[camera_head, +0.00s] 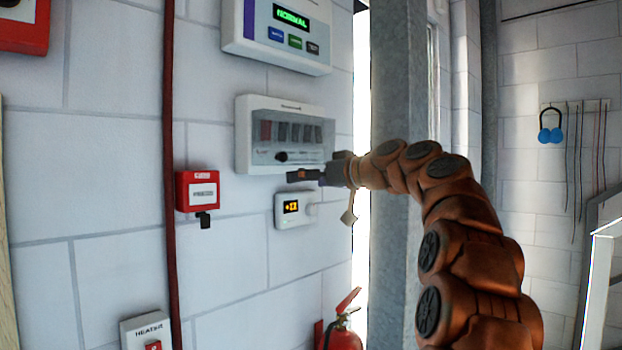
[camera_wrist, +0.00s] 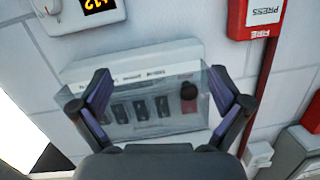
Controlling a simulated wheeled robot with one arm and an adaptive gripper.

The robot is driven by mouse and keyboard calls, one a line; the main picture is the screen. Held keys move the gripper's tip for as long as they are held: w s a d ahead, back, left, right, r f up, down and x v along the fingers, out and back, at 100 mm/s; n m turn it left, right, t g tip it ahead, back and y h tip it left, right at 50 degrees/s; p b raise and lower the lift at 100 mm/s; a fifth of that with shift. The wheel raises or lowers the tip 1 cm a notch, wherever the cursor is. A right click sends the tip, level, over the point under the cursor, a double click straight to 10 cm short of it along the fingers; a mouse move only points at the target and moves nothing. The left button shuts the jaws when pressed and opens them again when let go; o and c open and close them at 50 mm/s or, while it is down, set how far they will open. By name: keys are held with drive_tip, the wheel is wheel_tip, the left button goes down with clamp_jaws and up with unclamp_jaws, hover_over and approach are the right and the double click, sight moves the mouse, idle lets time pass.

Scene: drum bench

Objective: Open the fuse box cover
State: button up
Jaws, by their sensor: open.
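The fuse box (camera_head: 243,135) is a white wall unit with a clear, greyish cover (camera_head: 262,154) over a row of dark switches and a round black knob. The cover looks shut. In the wrist view the fuse box (camera_wrist: 130,65) appears upside down, with its clear cover (camera_wrist: 150,128) in front of the switches. My gripper (camera_head: 305,175) is at the lower right edge of the box in the head view. In the wrist view my gripper (camera_wrist: 158,74) is open and empty, its fingers spread on either side of the cover. I cannot tell whether they touch it.
A thermostat (camera_head: 293,208) is just below the box and a panel reading NORMAL (camera_head: 280,38) above it. A red call point (camera_head: 197,190) and a red pipe (camera_head: 169,150) are to the left. A grey column (camera_head: 395,100) stands to the right, a fire extinguisher (camera_head: 343,338) below.

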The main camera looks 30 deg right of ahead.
sight(308, 164)
drive_tip(key=s+d+r+t+h+b, duration=0.1)
drive_tip(key=s+d+r+t, duration=0.15)
drive_tip(key=d, duration=0.35)
drive_tip(key=shift+n+g, duration=0.25)
drive_tip(key=shift+n, duration=0.05)
drive_tip(key=p+x, duration=0.1)
drive_tip(key=x, duration=0.4)
drive_tip(key=p+x, duration=0.1)
drive_tip(key=x, duration=0.2)
drive_tip(key=shift+w+r+p, duration=0.15)
drive_tip(key=shift+r+p, duration=0.15)
drive_tip(key=shift+r, duration=0.1)
drive_tip(key=c, duration=1.5)
